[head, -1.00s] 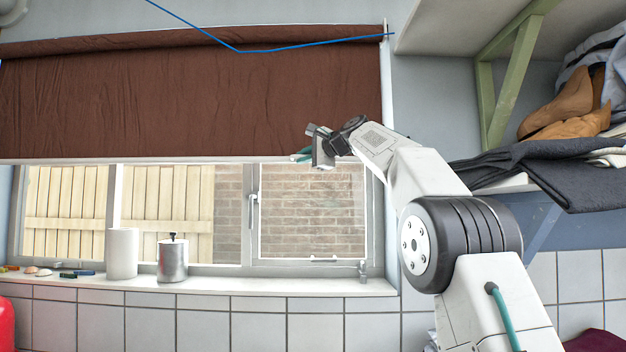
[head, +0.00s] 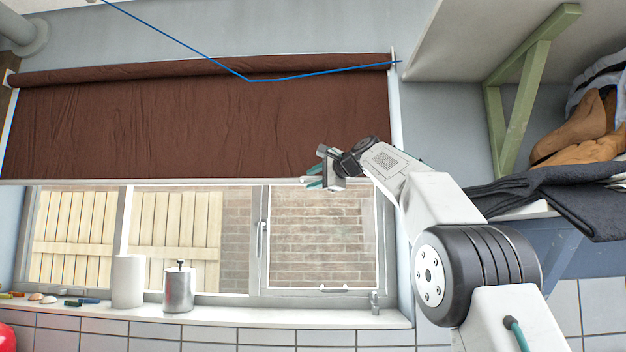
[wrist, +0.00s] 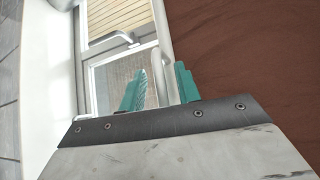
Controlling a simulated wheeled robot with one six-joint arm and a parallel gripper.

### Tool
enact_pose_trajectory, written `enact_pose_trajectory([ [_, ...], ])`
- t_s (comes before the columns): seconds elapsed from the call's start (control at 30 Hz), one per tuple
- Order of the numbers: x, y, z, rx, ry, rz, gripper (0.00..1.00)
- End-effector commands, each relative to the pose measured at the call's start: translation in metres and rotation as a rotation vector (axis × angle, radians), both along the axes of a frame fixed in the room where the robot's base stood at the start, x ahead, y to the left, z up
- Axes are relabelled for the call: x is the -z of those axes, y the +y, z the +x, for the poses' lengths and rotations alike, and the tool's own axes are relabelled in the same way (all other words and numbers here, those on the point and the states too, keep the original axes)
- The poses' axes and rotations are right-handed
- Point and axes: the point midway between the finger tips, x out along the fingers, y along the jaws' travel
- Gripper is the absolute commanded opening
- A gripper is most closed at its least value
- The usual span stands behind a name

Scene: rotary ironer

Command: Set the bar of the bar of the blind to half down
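The brown blind (head: 190,125) hangs over the upper part of the window. Its pale bar (head: 150,182) runs level along the lower edge of the cloth. My gripper (head: 313,177) is at the bar, right of the blind's middle. In the wrist view my gripper (wrist: 160,88) has its two teal fingers apart, with the bar (wrist: 163,30) passing between them. The bar looks nearer the right finger, beside the brown cloth (wrist: 250,60). I cannot tell whether a finger touches it.
The window (head: 315,235) has a handle (head: 262,238) below the bar. A white cylinder (head: 128,281) and a metal canister (head: 179,288) stand on the sill (head: 250,316). A shelf with folded cloth (head: 560,185) and a green bracket (head: 522,90) is at the right. A blue line (head: 320,71) crosses the blind's top.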

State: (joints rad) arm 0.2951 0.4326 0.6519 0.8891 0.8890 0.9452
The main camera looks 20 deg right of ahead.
Motion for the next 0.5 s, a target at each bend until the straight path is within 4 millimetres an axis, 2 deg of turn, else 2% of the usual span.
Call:
enact_pose_trajectory([
  [0.5,-0.011,-0.022,-0.064,-0.001,-0.002,0.001,0.33],
])
